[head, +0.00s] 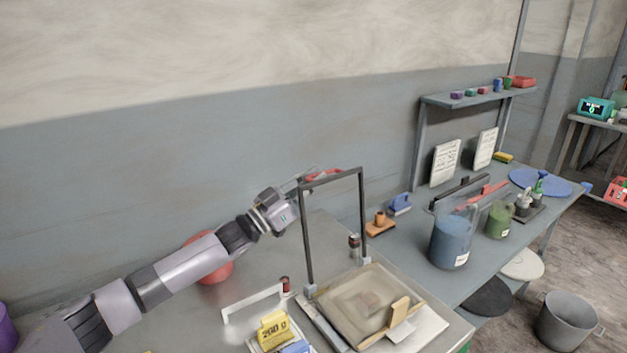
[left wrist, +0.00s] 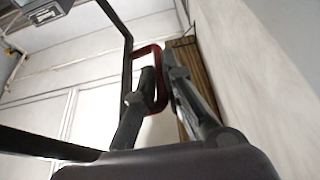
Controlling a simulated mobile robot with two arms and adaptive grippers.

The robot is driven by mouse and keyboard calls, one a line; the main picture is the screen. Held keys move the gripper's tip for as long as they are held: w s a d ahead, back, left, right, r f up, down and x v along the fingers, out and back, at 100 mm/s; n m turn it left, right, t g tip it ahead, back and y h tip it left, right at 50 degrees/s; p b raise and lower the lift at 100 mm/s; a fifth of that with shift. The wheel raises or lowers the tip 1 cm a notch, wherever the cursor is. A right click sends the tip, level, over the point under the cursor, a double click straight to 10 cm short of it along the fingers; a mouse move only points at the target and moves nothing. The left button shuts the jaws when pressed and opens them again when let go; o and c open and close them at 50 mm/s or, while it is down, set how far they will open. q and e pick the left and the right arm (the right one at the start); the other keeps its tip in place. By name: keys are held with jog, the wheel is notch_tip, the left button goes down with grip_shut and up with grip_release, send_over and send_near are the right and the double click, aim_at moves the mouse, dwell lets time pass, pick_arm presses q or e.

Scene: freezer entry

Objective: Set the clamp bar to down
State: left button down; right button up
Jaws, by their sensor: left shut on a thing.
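The clamp bar (head: 333,181) is a dark rectangular frame that stands upright at the back of a flat press-like device (head: 375,305) on the metal table. A red handle (head: 326,174) is at its top, and it also shows as a red loop in the left wrist view (left wrist: 139,53). My left gripper (head: 306,183) is at the top left of the bar. In the left wrist view its fingers (left wrist: 161,75) are shut on the red handle, one on each side of the loop's near part. My right gripper is in neither view.
A white bracket (head: 252,300) and a yellow 200 g block (head: 274,328) stand left of the device. A red ball (head: 213,262) lies behind my left arm. A blue container (head: 451,240) and a green one (head: 499,219) stand to the right. The space above the device's bed is clear.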

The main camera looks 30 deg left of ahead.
pick_arm(q)
jog(key=s+d+m+g+h+p, duration=0.1)
jog(key=s+d+m, duration=0.2)
jog(key=d+m, duration=0.2)
jog(key=s+d+m+g+h, duration=0.2)
jog(key=s+d+m, duration=0.2)
jog(key=d, duration=0.3)
jog(key=shift+r+m+g+p, duration=0.3)
jog(key=shift+m+p, duration=0.05)
jog(key=shift+m, duration=0.25)
jog(key=c, duration=1.7)
grip_release()
jog(key=v, duration=1.2)
